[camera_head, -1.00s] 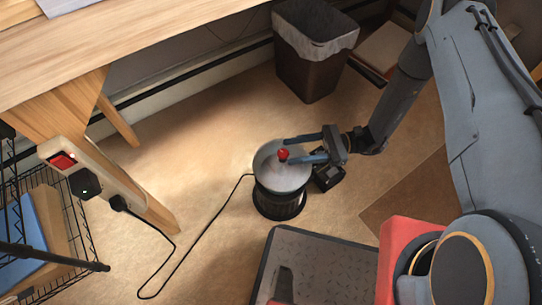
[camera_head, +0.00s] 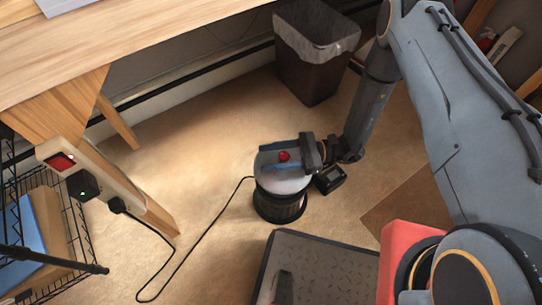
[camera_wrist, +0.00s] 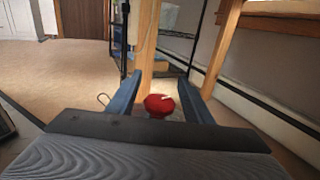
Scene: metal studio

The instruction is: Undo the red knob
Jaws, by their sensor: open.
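The red knob (camera_head: 284,156) sits on top of a round, silver-topped device (camera_head: 268,184) with a black ribbed base, standing on the floor. My gripper (camera_head: 276,158) is open, with its blue fingers on either side of the knob, above the device's top. In the wrist view the red knob (camera_wrist: 160,104) lies between the two fingers of my gripper (camera_wrist: 163,92), with a pale mark on its top. A gap shows between the knob and each finger there. The device's body is mostly hidden in the wrist view.
A black cord runs from the device to a power strip (camera_head: 95,185) on the table leg. A dark waste bin (camera_head: 312,70) stands behind. A wire rack (camera_head: 72,225) is at left. A wooden table (camera_head: 130,50) overhangs the upper left. Open floor lies left of the device.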

